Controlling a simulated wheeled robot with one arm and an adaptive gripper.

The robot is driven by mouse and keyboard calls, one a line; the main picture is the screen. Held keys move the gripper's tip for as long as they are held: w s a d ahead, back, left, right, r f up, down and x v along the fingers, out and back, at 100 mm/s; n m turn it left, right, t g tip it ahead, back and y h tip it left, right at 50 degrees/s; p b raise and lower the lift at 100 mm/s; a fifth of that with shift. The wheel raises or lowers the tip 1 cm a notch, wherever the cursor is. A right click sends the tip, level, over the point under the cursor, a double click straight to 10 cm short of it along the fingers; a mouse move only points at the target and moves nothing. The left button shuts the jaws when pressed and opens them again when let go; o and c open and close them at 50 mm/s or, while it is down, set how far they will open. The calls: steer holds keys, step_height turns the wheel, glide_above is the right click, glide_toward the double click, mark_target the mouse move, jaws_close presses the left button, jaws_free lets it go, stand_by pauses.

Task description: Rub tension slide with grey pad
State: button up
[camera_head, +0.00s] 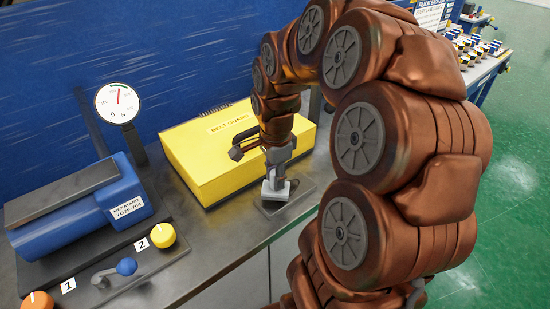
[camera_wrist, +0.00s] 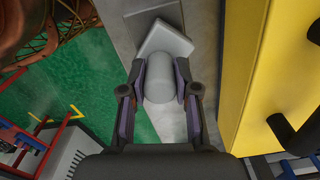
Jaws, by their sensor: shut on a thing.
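My gripper (camera_head: 276,175) is shut on the grey pad (camera_head: 275,190), at the front right of the yellow box. In the wrist view, my gripper's fingers (camera_wrist: 160,88) hold the pad's rounded grip, and its flat square part (camera_wrist: 167,41) sits beyond them, turned at an angle. The pad is over or on a dark flat plate (camera_head: 299,197); I cannot tell if they touch. A blue-knobbed lever (camera_head: 127,266) on a grey base lies at the lower left, away from my gripper. No label marks the tension slide, so I cannot tell which part it is.
The yellow belt guard box (camera_head: 215,160) stands close beside my gripper, with a dark handle on it. A blue motor (camera_head: 82,222), a dial gauge (camera_head: 118,103), a yellow knob (camera_head: 163,235) and an orange knob (camera_head: 37,302) are at left. Bare bench (camera_head: 225,232) lies between.

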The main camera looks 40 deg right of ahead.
steer(key=shift+s+f, duration=0.1)
steer(key=shift+f, duration=0.6)
steer(key=shift+d, duration=0.15)
jaws_close()
steer(key=shift+d+f+p, duration=0.15)
steer(key=shift+d+p, duration=0.45)
steer(key=shift+d, duration=1.35)
steer(key=shift+s+d+p, duration=0.1)
steer(key=shift+d+p, duration=1.25)
steer(key=shift+d, duration=1.7)
steer(key=shift+d+p, duration=0.15)
steer(key=shift+p, duration=0.65)
steer(key=shift+a+f+b, duration=0.25)
steer(key=shift+a+b, duration=0.65)
steer(key=shift+b, duration=0.05)
steer(key=shift+a+r+b, duration=0.1)
steer(key=shift+a+b, duration=1.45)
steer(key=shift+a, duration=2.95)
steer(key=shift+r+p, duration=0.6)
steer(key=shift+r, duration=3.6)
steer(key=shift+d+f, duration=0.1)
